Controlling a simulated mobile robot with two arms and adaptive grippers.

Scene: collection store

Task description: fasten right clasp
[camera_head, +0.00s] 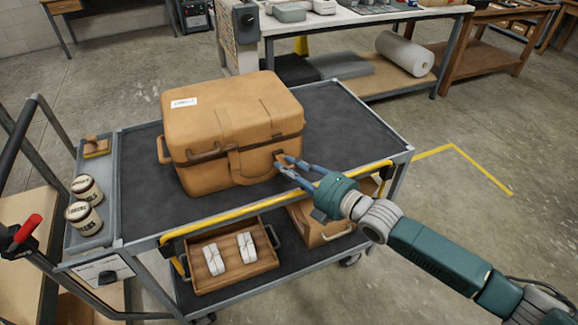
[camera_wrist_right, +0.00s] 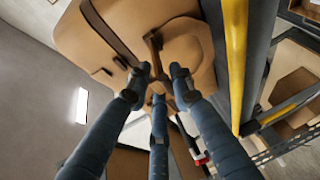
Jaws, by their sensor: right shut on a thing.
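A tan case (camera_head: 225,105) with a white label stands upright on the cart's top shelf, its lid down. The right clasp (camera_wrist_right: 153,45) shows in the right wrist view as a dark brown strap piece crossing the band. My right gripper (camera_head: 281,162) reaches in from the right to the case's front right corner. In the right wrist view its three blue fingers (camera_wrist_right: 158,76) close at the clasp's lower end. In the head view the fingers partly hide the clasp. My left gripper is out of view.
The grey cart top (camera_head: 345,115) has free room right of the case, with a yellow rail (camera_head: 280,204) along its front. Two jars and a brush stand in the left tray. The lower shelf holds a wooden tray (camera_head: 205,283) with white bundles and a box (camera_head: 325,232).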

